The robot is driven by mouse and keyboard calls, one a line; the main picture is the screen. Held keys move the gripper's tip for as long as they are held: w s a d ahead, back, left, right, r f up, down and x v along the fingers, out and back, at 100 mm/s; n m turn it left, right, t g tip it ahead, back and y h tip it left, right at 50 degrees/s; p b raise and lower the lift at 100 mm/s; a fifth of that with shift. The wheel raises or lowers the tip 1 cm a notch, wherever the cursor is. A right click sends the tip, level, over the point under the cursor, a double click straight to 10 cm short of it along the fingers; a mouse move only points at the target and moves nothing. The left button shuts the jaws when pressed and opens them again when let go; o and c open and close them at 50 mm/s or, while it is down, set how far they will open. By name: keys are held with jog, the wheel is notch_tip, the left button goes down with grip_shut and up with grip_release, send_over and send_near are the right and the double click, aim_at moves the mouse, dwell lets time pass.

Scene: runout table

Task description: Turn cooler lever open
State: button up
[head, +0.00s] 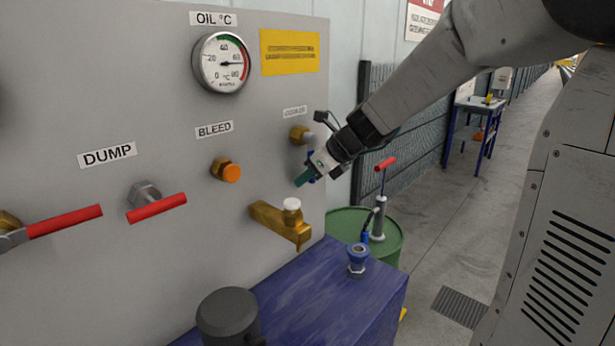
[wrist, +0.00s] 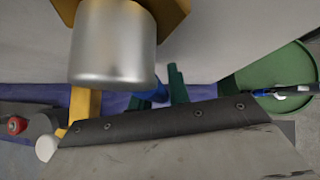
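The cooler valve is at the right edge of the grey panel, under a small label (head: 295,112) that seems to read COOLER. Its brass fitting (head: 299,135) shows in the head view. In the wrist view, a brass hex (wrist: 170,12) and a silver cylinder (wrist: 112,45) fill the upper left. My gripper (head: 302,179), with green fingertips, is just below the fitting, close to the panel. A bit of blue (head: 312,158), perhaps the lever, shows beside the fingers; most of it is hidden. The green fingertips (wrist: 175,84) are partly covered in the wrist view, so their gap and grip are unclear.
A brass tap (head: 280,222) juts out below left of my gripper. A green drum (head: 385,250) with a red-handled pump (head: 380,205) stands right. Red DUMP lever (head: 157,207) is left.

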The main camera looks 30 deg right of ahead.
jog(key=o, duration=0.3)
jog(key=v, duration=0.7)
jog(key=shift+s+d+r, duration=0.15)
jog(key=shift+d+r, duration=0.05)
jog(key=shift+r, duration=0.1)
